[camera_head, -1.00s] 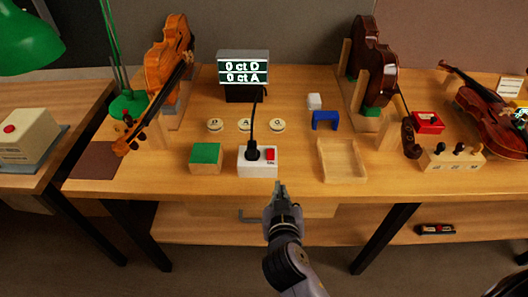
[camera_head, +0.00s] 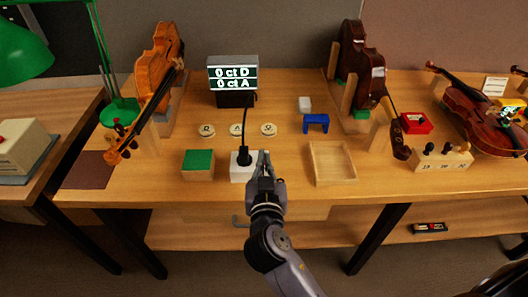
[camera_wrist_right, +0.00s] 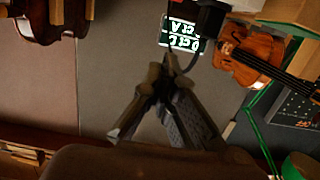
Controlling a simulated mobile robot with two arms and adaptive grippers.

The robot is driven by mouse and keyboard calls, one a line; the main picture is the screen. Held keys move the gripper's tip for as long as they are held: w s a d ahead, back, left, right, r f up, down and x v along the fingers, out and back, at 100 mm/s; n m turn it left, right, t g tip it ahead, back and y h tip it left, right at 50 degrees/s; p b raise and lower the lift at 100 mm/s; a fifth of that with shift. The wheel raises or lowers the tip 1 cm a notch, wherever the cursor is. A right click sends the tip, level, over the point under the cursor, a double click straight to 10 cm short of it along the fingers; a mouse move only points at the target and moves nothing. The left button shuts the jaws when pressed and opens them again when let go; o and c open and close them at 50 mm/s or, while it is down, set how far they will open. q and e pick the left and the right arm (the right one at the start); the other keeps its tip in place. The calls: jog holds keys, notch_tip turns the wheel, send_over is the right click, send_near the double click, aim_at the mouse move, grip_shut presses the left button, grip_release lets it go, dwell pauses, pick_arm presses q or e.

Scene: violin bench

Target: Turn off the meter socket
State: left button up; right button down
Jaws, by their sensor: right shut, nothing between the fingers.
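The meter socket (camera_head: 237,174) is a white block near the table's front edge, with a black plug (camera_head: 243,156) and its cable standing in it. The red switch on its right side, visible earlier, is now hidden behind my right gripper. My right gripper (camera_head: 264,157) is shut and empty, its tips at the socket's right side; I cannot tell whether they touch it. The meter display (camera_head: 233,78) behind is lit and reads "0 ct D" and "0 ct A"; it also shows rotated in the right wrist view (camera_wrist_right: 180,33). My left gripper is not in view.
A green-topped block (camera_head: 198,164) stands left of the socket and a shallow wooden tray (camera_head: 333,181) right of it. Three round labelled discs (camera_head: 238,129) lie behind. Violins stand at left (camera_head: 160,62) and back right (camera_head: 362,65). A blue bracket (camera_head: 316,122) sits behind the tray.

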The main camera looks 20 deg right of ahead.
jog(key=p+x, duration=0.1)
jog(key=x, duration=0.5)
jog(key=shift+d+r+p, duration=0.1)
jog(key=shift+r+p, duration=0.1)
jog(key=shift+p, duration=0.15)
jog(key=f, duration=0.1)
jog(key=w+f, duration=0.1)
jog(key=f, duration=0.1)
jog(key=shift+d+f, duration=0.1)
jog(key=shift+f, duration=0.7)
